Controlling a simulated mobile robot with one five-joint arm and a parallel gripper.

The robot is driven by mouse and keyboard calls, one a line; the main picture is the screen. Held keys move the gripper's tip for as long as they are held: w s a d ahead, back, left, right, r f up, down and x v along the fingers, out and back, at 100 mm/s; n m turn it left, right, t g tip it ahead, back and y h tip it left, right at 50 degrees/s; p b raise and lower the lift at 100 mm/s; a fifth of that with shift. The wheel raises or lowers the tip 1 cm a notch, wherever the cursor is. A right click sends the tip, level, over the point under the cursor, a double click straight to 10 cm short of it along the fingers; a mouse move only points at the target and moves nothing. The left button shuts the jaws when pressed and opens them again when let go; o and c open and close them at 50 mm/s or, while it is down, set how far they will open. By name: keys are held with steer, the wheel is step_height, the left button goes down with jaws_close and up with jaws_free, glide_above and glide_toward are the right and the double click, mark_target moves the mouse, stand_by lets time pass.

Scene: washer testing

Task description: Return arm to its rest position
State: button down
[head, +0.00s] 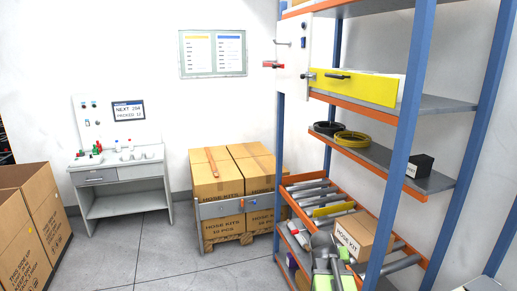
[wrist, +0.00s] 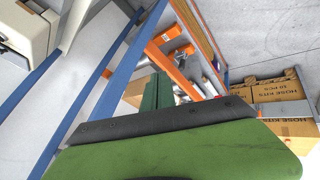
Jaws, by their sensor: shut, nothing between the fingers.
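In the wrist view, my gripper (wrist: 157,90) shows as dark green fingers close together, with nothing between them. A broad green and black part of my own arm fills the lower part of that view. The fingers point toward the blue and orange shelf rack (wrist: 180,75), which lies beyond them. I cannot tell whether they touch it. In the head view I cannot clearly make out my gripper. Bright green shapes show low at the rack there, and I cannot tell what they are.
The rack (head: 405,150) fills the right of the head view, with hose coils (head: 351,138), a black box (head: 420,166) and a hose kit box (head: 363,235). Stacked cartons (head: 218,180) stand left of it. Grey floor (head: 160,255) is open between.

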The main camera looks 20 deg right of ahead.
steer(key=w+a+f+n+y, duration=0.2)
steer(key=a+f, duration=0.1)
steer(key=a, duration=1.3)
steer(key=s+a+f+n+g+y, duration=0.1)
steer(key=s+a+y, duration=0.1)
steer(key=s+a, duration=0.2)
steer(key=s+a+f+n+g+y, duration=0.1)
steer(key=s+a+g+y, duration=0.1)
steer(key=a, duration=0.8)
steer(key=shift+s, duration=0.85)
